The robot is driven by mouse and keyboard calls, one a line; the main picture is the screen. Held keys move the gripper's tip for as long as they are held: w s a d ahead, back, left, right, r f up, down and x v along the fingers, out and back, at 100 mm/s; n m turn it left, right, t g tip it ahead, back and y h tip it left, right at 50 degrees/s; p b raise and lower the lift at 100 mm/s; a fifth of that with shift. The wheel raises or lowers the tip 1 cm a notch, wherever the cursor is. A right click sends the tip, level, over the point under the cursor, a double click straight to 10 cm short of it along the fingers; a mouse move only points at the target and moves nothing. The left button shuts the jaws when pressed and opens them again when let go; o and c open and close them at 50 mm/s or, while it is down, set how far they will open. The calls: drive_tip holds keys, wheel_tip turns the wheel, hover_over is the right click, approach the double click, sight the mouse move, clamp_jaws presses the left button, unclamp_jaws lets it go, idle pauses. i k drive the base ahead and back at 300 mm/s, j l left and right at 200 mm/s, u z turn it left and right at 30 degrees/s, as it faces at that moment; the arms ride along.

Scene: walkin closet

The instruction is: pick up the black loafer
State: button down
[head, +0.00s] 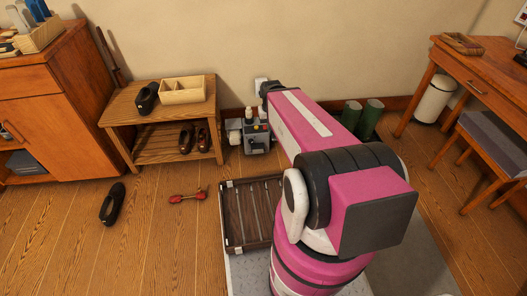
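One black loafer (112,204) lies on the wooden floor at the left, in front of the low wooden bench. A second black shoe (146,98) of similar look stands on the bench top, at its left, beside a light wooden box. My pink arm reaches away from me toward the back wall. Its far end is dark and partly hidden by the arm itself. My gripper cannot be made out, so I cannot tell its opening. Nothing of mine touches either black shoe.
The slatted bench (160,119) holds a divided box (183,90) and brown shoes (186,139) on its lower shelf. A red object (187,198) lies on the floor. A dark slatted tray (234,250) lies near my base. The cabinet (60,97) stands left; the desk (485,75) right.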

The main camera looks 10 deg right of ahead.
sight(145, 99)
drive_tip(key=i, duration=0.9)
